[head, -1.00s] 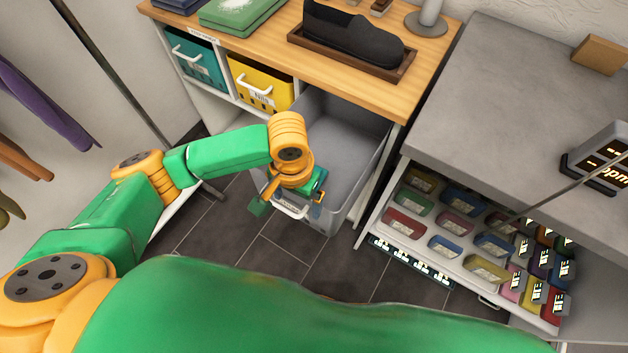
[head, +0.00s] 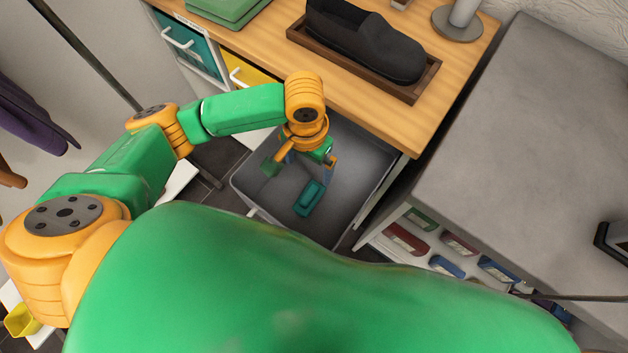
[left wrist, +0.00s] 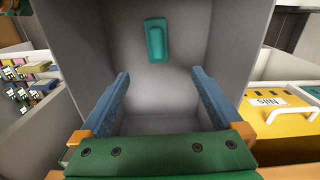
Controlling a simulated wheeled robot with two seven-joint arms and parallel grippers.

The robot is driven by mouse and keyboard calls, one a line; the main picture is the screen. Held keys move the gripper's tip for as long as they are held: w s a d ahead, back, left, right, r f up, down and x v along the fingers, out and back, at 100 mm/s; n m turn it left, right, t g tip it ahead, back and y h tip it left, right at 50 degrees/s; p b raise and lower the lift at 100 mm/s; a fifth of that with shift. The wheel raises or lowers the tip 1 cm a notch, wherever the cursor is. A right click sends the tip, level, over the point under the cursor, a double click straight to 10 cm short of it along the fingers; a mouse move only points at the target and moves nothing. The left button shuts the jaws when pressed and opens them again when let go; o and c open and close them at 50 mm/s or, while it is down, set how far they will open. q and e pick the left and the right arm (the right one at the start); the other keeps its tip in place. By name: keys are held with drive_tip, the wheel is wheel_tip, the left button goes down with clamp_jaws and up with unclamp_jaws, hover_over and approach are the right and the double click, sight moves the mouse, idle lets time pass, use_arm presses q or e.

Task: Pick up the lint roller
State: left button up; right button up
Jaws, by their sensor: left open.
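A small teal, oblong object (head: 310,197) lies inside the open grey bin (head: 243,190). It also shows near the top middle of the left wrist view (left wrist: 156,40). Its shape is too small to tell for sure that it is the lint roller. My left gripper (head: 305,168) is over the bin, pointing down into it. In the left wrist view its two blue fingers (left wrist: 160,75) are wide apart with nothing between them. The teal object is beyond the fingertips and apart from them. My right gripper is not in view.
The wooden counter (head: 385,110) above the bin carries a dark shoe on a tray (head: 365,45). A yellow drawer (left wrist: 285,118) and a teal drawer (head: 190,45) are beside the bin.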

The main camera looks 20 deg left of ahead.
use_arm(q)
drive_tip(key=b, duration=0.5)
hover_over(309, 194)
wheel_tip(309, 194, down, 6)
drive_tip(key=shift+s+a+r, duration=0.1)
drive_tip(key=shift+s+a, duration=0.05)
drive_tip(key=f+b, duration=0.3)
drive_tip(key=f, duration=0.1)
drive_tip(key=shift+w+b, duration=0.25)
drive_tip(key=shift+b, duration=0.1)
wheel_tip(309, 194, down, 6)
drive_tip(key=shift+f+b, duration=0.2)
drive_tip(key=shift+b, duration=0.65)
drive_tip(key=shift+s, duration=0.1)
drive_tip(key=shift+c, duration=0.2)
drive_tip(key=c, duration=1.5)
